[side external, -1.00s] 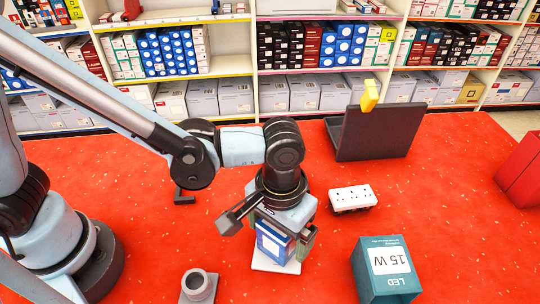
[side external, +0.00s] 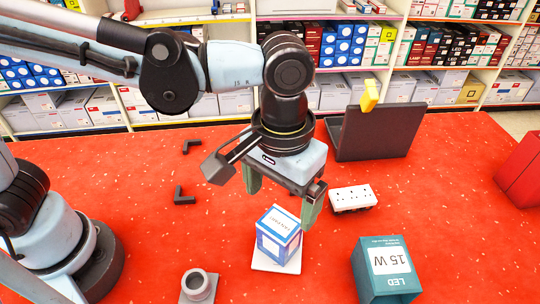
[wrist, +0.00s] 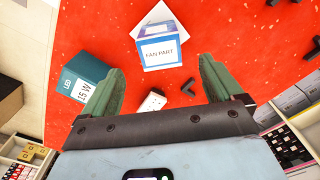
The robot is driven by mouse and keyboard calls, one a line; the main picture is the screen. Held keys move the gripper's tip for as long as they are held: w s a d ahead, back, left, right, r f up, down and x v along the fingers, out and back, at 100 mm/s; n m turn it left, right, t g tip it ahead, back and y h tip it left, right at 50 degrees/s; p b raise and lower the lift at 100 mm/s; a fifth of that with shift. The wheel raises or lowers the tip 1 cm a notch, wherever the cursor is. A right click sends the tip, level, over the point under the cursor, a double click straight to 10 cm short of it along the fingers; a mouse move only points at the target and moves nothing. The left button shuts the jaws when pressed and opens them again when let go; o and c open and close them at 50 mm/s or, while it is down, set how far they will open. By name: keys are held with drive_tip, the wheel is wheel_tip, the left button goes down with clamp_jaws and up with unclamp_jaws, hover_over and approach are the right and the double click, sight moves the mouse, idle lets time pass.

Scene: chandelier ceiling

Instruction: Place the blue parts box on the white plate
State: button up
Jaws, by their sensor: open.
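The blue parts box (side external: 278,236) stands upright on the white plate (side external: 264,265) on the red surface. Its white and blue top shows. In the wrist view the box (wrist: 160,50), with the label "FAN PART", is ahead of the fingers, and part of the white plate (wrist: 163,17) shows beyond it. My gripper (side external: 282,205) is open and empty above the box, with its green fingers apart. The open fingers also show in the wrist view (wrist: 160,90), and nothing is between them.
A teal LED box (side external: 384,270) stands at the front right. A white socket strip (side external: 353,198), an open dark case (side external: 378,132) with a yellow item (side external: 370,95), and a grey pipe fitting (side external: 197,286) are around. Dark brackets (side external: 184,196) lie left. Stocked shelves line the back.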

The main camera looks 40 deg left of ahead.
wheel_tip(320, 180, up, 2)
drive_tip(key=shift+r, duration=0.15)
drive_tip(key=shift+w+a+r, duration=0.1)
drive_tip(key=shift+w+a, duration=0.05)
drive_tip(key=shift+a, duration=0.15)
drive_tip(key=w+a+f+t, duration=0.1)
drive_tip(key=a+t, duration=0.2)
drive_tip(key=a, duration=0.9)
drive_tip(key=w+a+t, duration=0.1)
drive_tip(key=a+t, duration=0.3)
drive_tip(key=a, duration=0.8)
drive_tip(key=shift+w+f, duration=0.3)
drive_tip(key=shift+f, duration=0.1)
